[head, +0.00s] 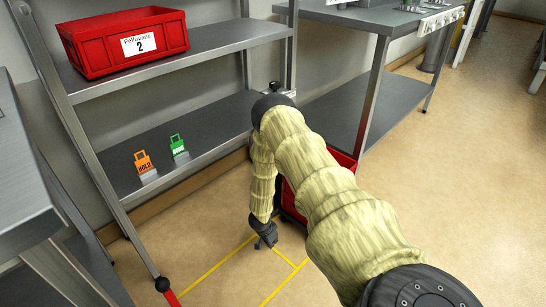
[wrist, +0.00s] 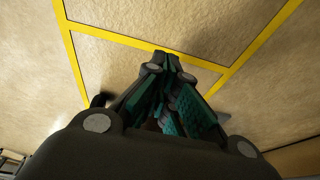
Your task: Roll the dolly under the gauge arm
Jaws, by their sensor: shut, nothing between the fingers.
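My gripper (head: 266,243) is low over the floor in the head view, pointing down, its fingers together with nothing held. In the wrist view the closed fingers (wrist: 172,65) are over yellow floor lines. A red crate (head: 343,158), mostly hidden behind my sleeved arm, is low by the shelf's right end; its lower edge shows left of my forearm, to the right of my gripper and apart from it. I cannot tell whether it rides on the dolly.
A grey shelf rack (head: 200,55) holds a red bin (head: 128,43) marked 2 above, and an orange tag (head: 144,162) and green tag (head: 178,145) below. Yellow lines (head: 217,268) mark the floor. A bench (head: 345,105) stands behind. Floor at right is clear.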

